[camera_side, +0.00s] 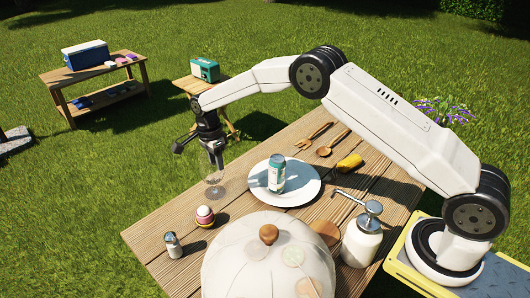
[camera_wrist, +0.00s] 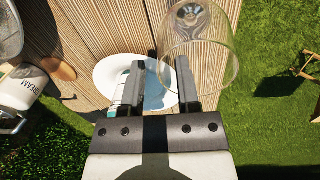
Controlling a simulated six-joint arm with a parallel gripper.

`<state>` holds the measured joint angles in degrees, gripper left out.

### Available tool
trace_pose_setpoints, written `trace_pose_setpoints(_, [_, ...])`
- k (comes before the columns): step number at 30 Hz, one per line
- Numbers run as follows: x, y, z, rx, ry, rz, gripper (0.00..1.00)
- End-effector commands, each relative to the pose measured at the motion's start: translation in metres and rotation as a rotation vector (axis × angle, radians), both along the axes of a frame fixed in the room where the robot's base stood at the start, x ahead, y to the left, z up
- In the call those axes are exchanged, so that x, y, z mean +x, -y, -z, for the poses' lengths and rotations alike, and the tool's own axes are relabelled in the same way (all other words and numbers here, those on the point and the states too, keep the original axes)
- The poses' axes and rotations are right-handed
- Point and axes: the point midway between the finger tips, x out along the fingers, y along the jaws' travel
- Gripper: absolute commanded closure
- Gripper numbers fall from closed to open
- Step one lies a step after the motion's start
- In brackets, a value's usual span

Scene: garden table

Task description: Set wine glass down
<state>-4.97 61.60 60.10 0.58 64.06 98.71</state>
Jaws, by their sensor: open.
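The wine glass (camera_side: 213,180) is clear and looks upright, near the table's far left edge in the side view. Its foot appears to be on the wood, though contact is hard to judge. In the wrist view the glass (camera_wrist: 222,62) shows large, its round bowl toward the camera and overlapping the tip of the right finger. My gripper (camera_side: 216,157) is just above the glass in the side view. In the wrist view my gripper (camera_wrist: 160,85) has its fingers apart, with no object clearly clamped between them. Whether a finger touches the glass cannot be told.
A white plate (camera_side: 300,194) with a teal can (camera_side: 277,173) lies right of the glass. A striped egg cup (camera_side: 205,216), a shaker (camera_side: 173,245) and a mesh dome (camera_side: 240,270) stand nearer. A pump bottle (camera_side: 362,240) is at right. Grass lies beyond the table edge.

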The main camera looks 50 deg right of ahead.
Motion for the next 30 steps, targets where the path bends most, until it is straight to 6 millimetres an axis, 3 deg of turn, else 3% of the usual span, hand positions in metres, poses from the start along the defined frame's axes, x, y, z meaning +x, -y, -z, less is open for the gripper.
trace_pose_setpoints(9, [0.006, 0.0, -0.053, 0.001, 0.004, 0.0, 0.59])
trace_pose_setpoints(15, [0.009, 0.0, -0.077, 0.0, 0.002, 0.0, 0.59])
trace_pose_setpoints(30, [0.009, 0.0, -0.089, 0.0, 0.0, 0.0, 0.59])
